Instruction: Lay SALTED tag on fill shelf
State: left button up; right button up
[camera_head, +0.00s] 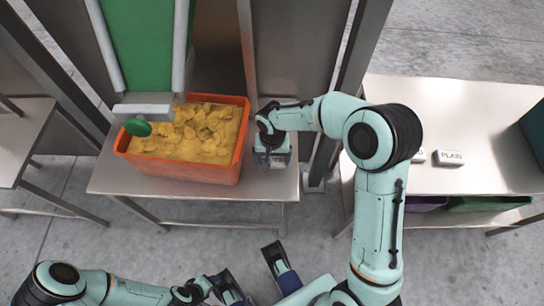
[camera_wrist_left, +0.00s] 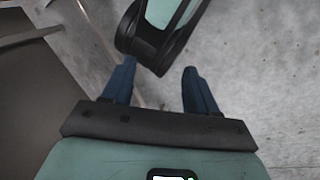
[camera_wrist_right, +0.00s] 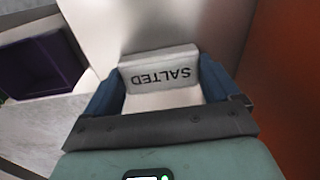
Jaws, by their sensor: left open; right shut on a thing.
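The white SALTED tag (camera_wrist_right: 163,72) sits between the two blue fingers of my right gripper (camera_head: 273,158), which is shut on it. Its lettering reads upside down in the right wrist view. In the head view the tag is mostly hidden by the gripper, over the right end of the metal fill shelf (camera_head: 262,190), just right of the orange crate. I cannot tell whether the tag touches the shelf. My left gripper (camera_head: 250,273) is open and empty, low in front of the shelf; its spread fingers also show over the floor in the left wrist view.
The orange crate (camera_head: 187,172) of yellow chips fills most of the shelf, under a green chute (camera_head: 143,45). A PLAIN tag (camera_head: 448,158) lies on the right table (camera_head: 465,110), with another white tag partly hidden beside it. Purple and green bins stand below that table.

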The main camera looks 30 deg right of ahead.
aim_at(272, 160)
jog(key=o, duration=0.8)
jog(key=shift+f, duration=0.1)
jog(key=shift+c, duration=0.2)
jog(key=shift+r, duration=0.4)
pick_arm(q)
jog(key=shift+g+h, duration=0.3)
jog(key=shift+g, duration=0.4)
jog(key=s+r+p, duration=0.1)
jog(key=s+d+r+p, duration=0.1)
jog(key=s+r+p, duration=0.1)
jog(key=shift+s+d+r, duration=0.2)
jog(key=shift+s+d, duration=0.1)
jog(key=shift+s, duration=0.05)
pick_arm(e)
notch_tip(272, 160, up, 12)
jog(key=shift+f, duration=0.2)
